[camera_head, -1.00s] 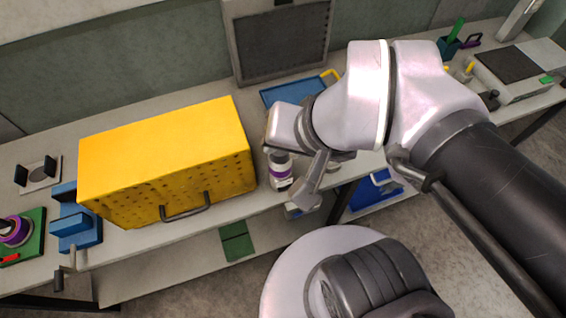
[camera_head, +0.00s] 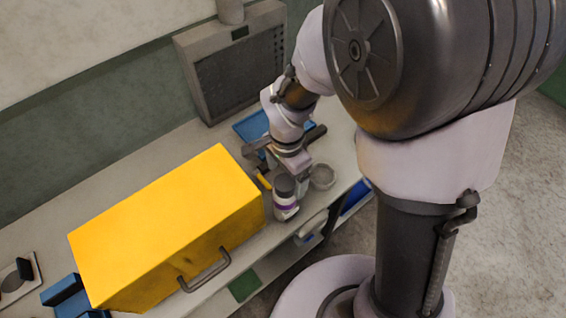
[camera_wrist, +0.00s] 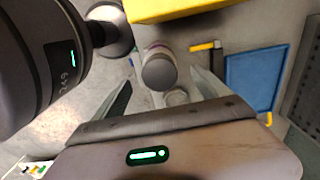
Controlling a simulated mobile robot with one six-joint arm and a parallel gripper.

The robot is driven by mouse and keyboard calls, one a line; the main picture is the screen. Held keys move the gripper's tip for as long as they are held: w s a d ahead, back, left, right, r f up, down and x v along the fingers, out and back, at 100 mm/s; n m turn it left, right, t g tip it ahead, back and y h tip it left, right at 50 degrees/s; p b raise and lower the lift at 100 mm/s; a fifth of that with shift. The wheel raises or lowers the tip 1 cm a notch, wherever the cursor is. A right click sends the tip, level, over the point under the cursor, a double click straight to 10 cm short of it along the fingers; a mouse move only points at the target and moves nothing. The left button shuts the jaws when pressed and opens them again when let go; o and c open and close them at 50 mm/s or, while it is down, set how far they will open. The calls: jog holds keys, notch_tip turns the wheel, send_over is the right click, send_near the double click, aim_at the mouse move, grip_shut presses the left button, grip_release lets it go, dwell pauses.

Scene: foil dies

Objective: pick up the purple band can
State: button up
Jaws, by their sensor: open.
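The purple band can (camera_head: 286,207) stands upright on the bench, right beside the right end of the yellow box. It has a white body, a purple band and a dark grey lid. In the wrist view the can (camera_wrist: 158,70) appears beyond my fingers, roughly between their tips, with its lid towards the camera. My gripper (camera_wrist: 162,80) is open and empty, with a finger on either side. In the head view my gripper (camera_head: 285,165) is just behind the can; its fingertips are partly hidden there. I cannot tell the exact gap to the can.
The yellow box (camera_head: 165,225) is close on the can's left. A small grey round container (camera_head: 323,177) stands right of the can. A yellow-handled tool (camera_wrist: 205,46) lies near it, with a blue tray (camera_wrist: 255,80) beyond. The bench's front edge is close to the can.

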aim_at(285, 202)
notch_tip(285, 202, down, 7)
jog(key=shift+a+b, duration=0.15)
jog(key=shift+b, duration=0.65)
jog(key=shift+s+r, duration=0.1)
jog(key=shift+c, duration=0.2)
grip_shut()
